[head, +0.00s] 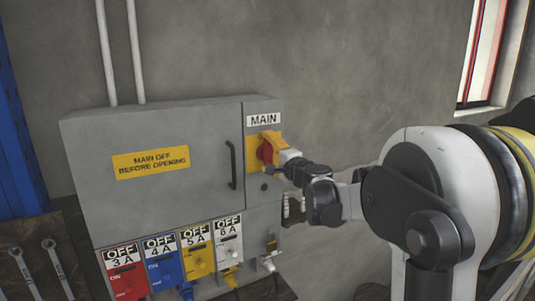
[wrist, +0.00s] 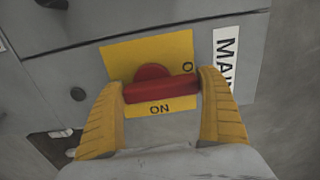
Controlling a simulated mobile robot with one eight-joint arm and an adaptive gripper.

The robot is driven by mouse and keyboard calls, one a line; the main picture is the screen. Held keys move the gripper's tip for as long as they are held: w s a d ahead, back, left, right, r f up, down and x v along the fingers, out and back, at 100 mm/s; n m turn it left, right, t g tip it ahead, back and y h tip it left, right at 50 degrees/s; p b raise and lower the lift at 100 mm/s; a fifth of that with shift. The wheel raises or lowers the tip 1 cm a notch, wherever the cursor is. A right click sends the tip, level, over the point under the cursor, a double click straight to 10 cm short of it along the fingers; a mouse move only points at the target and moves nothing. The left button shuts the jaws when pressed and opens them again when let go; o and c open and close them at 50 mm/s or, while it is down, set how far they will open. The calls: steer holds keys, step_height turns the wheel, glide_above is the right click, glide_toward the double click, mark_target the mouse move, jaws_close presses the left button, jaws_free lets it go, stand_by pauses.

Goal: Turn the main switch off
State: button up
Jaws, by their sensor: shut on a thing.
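The main switch is a red rotary handle (head: 265,152) on a yellow plate (head: 267,139), under the MAIN label (head: 263,120) on the grey cabinet. In the wrist view the red handle (wrist: 160,89) lies level across the picture, with ON printed below it. Another marking starting with O shows at its upper right, partly hidden by a finger. My gripper (wrist: 162,92) has its yellow fingers on both ends of the handle and is shut on it. In the head view my gripper (head: 276,152) covers part of the switch. I cannot tell which marking the handle points to.
The cabinet door (head: 150,190) has a black handle (head: 232,165) left of the switch. Coloured lockout boxes marked OFF, such as the yellow one (head: 197,255), hang below. Wrenches (head: 56,268) are at the lower left. Bare wall (head: 340,80) is above the arm.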

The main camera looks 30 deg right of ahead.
steer(key=o, duration=1)
steer(key=shift+c, duration=0.2)
steer(key=shift+s, duration=0.15)
steer(key=s, duration=1.2)
steer(key=shift+d, duration=0.2)
